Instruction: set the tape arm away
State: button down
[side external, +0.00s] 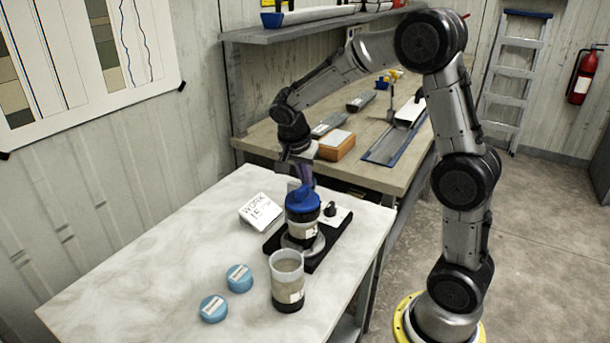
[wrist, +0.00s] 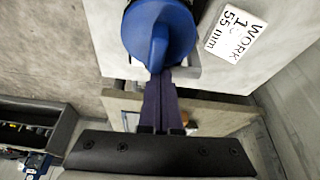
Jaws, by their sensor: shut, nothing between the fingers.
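A black-based fixture (side external: 271,243) stands on the pale table. On it a dark liner (side external: 302,230) with a pale label stands upright under a blue top (side external: 303,199). The blue top, with its raised ridge, also fills the upper middle of the wrist view (wrist: 178,35). My gripper (side external: 304,183) points down just over the blue top. In the wrist view its dark fingers (wrist: 158,78) are together, at the ridge's edge; I cannot tell whether they touch it. A black knob (side external: 330,209) on a white plate sits beside the liner. I cannot make out which part is the tape arm.
An open clear liner (side external: 287,266) with dark material low in it stands in front of the fixture. Two blue caps (side external: 239,277) (side external: 213,308) lie left of it. A white "WORK" sign (side external: 260,211) stands behind. The table's left side is clear.

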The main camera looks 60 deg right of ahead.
jog(key=shift+s+d+n+t, duration=0.2)
jog(key=shift+d+n+t, duration=0.15)
jog(key=shift+n, duration=0.35)
jog(key=shift+s+d+n+t, duration=0.1)
jog(key=shift+d+n+t, duration=0.25)
jog(key=shift+d+n, duration=0.55)
jog(key=shift+w+d+n+t+y, duration=0.3)
jog(key=shift+d+n, duration=0.65)
jog(key=shift+n, duration=0.4)
jog(key=shift+w+d+n+t+y, duration=0.15)
jog(key=shift+d+n+t+y, duration=0.25)
jog(key=shift+d+n, duration=0.75)
jog(key=shift+w+a, duration=0.1)
jog(key=shift+a, duration=0.05)
jog(key=shift+r, duration=0.1)
jog(key=v, duration=0.9)
jog(key=shift+s+r, duration=0.35)
jog(key=shift+r, duration=0.05)
